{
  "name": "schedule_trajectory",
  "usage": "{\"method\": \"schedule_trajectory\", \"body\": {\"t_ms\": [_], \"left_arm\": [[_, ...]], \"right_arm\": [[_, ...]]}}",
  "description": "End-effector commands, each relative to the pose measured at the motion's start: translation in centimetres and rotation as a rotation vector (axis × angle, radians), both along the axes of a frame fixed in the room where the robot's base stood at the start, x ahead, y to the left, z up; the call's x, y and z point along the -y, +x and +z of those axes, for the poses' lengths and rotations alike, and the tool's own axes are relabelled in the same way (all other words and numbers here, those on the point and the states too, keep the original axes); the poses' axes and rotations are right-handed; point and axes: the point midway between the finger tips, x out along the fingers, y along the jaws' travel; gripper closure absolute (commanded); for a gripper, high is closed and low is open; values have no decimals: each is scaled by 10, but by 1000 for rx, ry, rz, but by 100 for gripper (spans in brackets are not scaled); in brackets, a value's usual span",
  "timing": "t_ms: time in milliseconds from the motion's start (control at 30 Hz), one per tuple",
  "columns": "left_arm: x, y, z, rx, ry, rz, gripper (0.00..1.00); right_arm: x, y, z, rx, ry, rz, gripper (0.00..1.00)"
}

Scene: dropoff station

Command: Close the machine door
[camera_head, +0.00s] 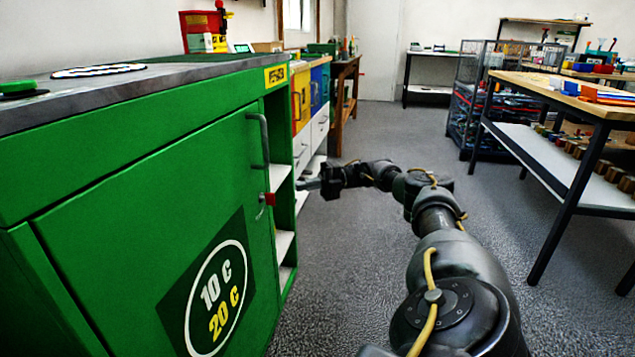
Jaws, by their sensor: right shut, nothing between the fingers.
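The green machine door (150,225) fills the left of the view, with a round "10 C 20 C" sign on it. It looks flush with the green cabinet front, though I cannot tell whether it is fully shut. A grey bar handle (263,140) is on its right side, and a small red latch (268,199) sits below it. My left gripper is not in view.
Open white shelves (283,243) stand right of the door. A grey worktop (120,84) tops the cabinet. A workbench (560,90) and a wire cage (470,125) stand at the right. The grey floor (400,145) between is clear.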

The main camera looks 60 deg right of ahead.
Motion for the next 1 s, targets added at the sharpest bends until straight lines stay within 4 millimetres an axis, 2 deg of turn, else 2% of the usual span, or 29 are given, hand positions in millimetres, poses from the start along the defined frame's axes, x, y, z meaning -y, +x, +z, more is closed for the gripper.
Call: {"method": "schedule_trajectory", "body": {"t_ms": [133, 400, 1000], "left_arm": [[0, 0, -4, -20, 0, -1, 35], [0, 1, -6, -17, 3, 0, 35], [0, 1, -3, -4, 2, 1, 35]], "right_arm": [[24, -16, 1, 0, -1, -3, 100], [44, -29, 0, 2, 1, -1, 100], [46, -32, 0, 0, 0, 0, 100]]}}
